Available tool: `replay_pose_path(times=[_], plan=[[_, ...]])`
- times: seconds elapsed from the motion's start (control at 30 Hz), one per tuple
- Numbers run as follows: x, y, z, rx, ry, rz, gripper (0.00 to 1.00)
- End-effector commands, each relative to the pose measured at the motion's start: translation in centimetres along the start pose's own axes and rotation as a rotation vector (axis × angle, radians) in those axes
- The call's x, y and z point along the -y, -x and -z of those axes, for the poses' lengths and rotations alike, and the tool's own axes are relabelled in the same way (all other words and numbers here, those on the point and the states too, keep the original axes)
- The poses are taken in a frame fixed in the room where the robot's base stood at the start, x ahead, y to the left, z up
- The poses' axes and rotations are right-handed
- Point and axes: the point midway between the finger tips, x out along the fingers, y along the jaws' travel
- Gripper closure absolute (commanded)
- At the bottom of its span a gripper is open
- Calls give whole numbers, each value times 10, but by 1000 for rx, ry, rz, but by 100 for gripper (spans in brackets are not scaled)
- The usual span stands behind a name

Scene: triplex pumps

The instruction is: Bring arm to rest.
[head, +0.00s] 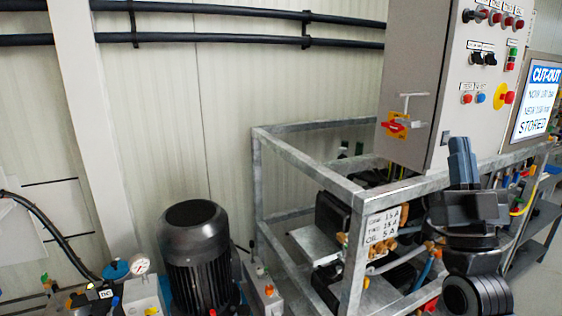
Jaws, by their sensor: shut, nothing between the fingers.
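My arm rises from the lower right of the head view, and my dark gripper (461,146) points upward at its end. The fingers are together with nothing between them. The gripper stands in front of the lower edge of the grey control cabinet (415,60) and the metal frame below it. I cannot tell whether it touches either. The lower part of my arm is cut off by the bottom edge of the picture.
A galvanized frame (302,161) holds pump parts and hoses. Left of it stand a black motor (195,250) and a pressure gauge (140,264). The cabinet carries a red-yellow switch (396,125) and an emergency stop (505,97). A blue-white screen (537,100) is at the right.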

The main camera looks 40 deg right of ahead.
Motion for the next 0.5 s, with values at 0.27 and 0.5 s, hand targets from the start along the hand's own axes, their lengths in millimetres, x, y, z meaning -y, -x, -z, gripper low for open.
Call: replay_pose_path(times=[0.27, 0.5], plan=[[59, 110, -9, 279, -69, 295, 100], [87, 216, 6, 548, -144, 486, 100]])
